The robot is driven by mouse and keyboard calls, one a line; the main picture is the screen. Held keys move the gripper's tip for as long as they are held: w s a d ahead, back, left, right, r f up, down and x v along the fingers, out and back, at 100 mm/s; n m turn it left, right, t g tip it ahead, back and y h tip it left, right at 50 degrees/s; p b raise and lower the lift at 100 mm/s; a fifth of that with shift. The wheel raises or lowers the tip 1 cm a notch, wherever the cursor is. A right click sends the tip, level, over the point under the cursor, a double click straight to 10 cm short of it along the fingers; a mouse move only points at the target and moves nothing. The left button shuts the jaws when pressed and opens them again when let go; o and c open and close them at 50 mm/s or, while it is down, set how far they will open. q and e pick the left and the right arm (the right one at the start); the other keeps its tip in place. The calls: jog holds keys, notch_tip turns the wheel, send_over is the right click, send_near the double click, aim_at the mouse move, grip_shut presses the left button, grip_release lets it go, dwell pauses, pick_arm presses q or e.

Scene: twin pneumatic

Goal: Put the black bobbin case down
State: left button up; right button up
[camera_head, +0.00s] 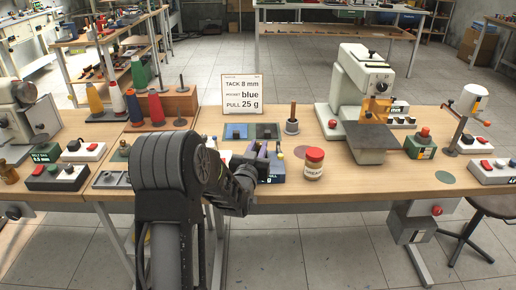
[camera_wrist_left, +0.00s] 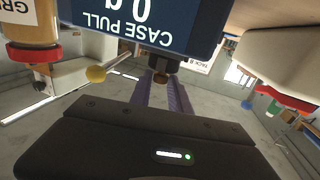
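My left gripper (camera_head: 263,150) reaches over the bench at the blue case pull gauge (camera_head: 272,176); its purple fingers show just above and behind the gauge. In the left wrist view, the fingers (camera_wrist_left: 163,82) stand slightly apart with a small dark piece, apparently the black bobbin case (camera_wrist_left: 161,64), between their tips. This piece is close against the gauge (camera_wrist_left: 130,28), whose upside-down label reads CASE PULL with 0 g. Whether they touch cannot be told. In the head view the case is not distinguishable. My right gripper is not in view.
A red-lidded grease jar (camera_head: 314,164) stands right of the gauge. A sewing machine (camera_head: 360,90) stands right; thread cones (camera_head: 134,107) left.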

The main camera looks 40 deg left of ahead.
pick_arm(q)
jog(key=o, duration=0.3)
jog(key=shift+r+p, duration=0.2)
jog(key=shift+p, duration=0.65)
jog(key=b+v, duration=0.2)
jog(key=v, duration=0.5)
jog(key=shift+f, duration=0.2)
jog(key=shift+s+d, duration=0.15)
jog(key=shift+s, duration=0.3)
jog(key=shift+o, duration=0.7)
